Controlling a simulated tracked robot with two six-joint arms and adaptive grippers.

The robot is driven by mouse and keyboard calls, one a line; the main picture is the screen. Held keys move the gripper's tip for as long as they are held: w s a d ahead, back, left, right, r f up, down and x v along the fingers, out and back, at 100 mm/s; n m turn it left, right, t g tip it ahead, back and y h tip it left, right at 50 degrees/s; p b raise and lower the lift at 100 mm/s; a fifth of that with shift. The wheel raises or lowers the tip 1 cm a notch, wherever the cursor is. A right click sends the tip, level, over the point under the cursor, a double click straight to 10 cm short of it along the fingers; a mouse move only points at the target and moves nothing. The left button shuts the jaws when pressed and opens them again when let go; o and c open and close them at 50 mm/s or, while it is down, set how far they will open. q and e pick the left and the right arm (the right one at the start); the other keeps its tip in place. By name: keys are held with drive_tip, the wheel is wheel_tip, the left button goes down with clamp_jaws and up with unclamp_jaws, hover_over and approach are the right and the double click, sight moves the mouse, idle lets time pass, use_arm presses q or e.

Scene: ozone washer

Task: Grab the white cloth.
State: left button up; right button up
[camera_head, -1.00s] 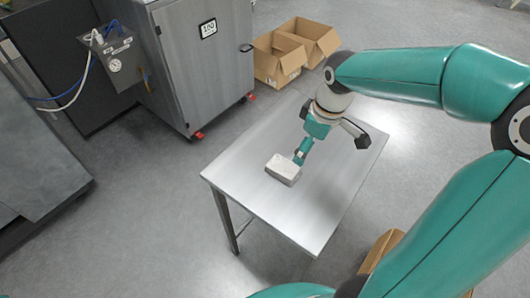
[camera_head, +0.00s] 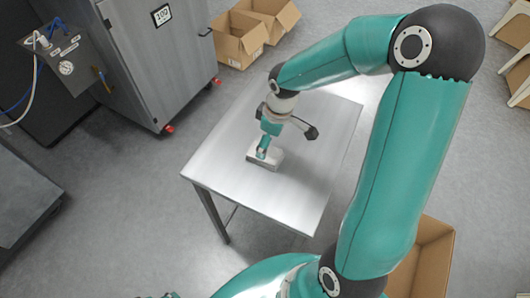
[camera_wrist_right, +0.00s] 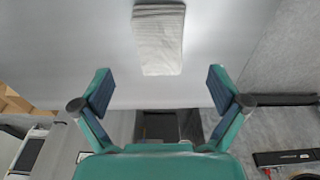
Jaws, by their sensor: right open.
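The white cloth (camera_head: 268,164) is a small folded, block-like stack lying flat on the metal table. It also shows whole in the right wrist view (camera_wrist_right: 158,40), centred beyond the fingers. My right gripper (camera_head: 263,152) points down over the cloth and hides part of it in the head view. In the right wrist view the two fingers of my right gripper (camera_wrist_right: 160,82) are wide apart with nothing between them. The cloth lies in line with the gap, apart from both fingertips.
The metal table (camera_head: 290,205) is otherwise bare. A grey cabinet (camera_head: 165,65) stands beyond it at the upper left. Open cardboard boxes (camera_head: 240,40) sit on the floor behind, and another box (camera_head: 432,250) is at the lower right, beside my arm.

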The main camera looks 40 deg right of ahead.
sight(274, 156)
drive_tip(key=shift+w+a+f+p, duration=0.1)
drive_tip(key=shift+w+f, duration=0.15)
drive_tip(key=shift+f, duration=0.95)
drive_tip(key=shift+w+a+f+p, duration=0.15)
drive_tip(key=shift+w+f, duration=0.1)
drive_tip(key=shift+f, duration=0.95)
drive_tip(key=shift+w+a+f+p, duration=0.1)
drive_tip(key=shift+w+f, duration=0.15)
drive_tip(key=shift+f, duration=0.95)
drive_tip(key=c, duration=1.2)
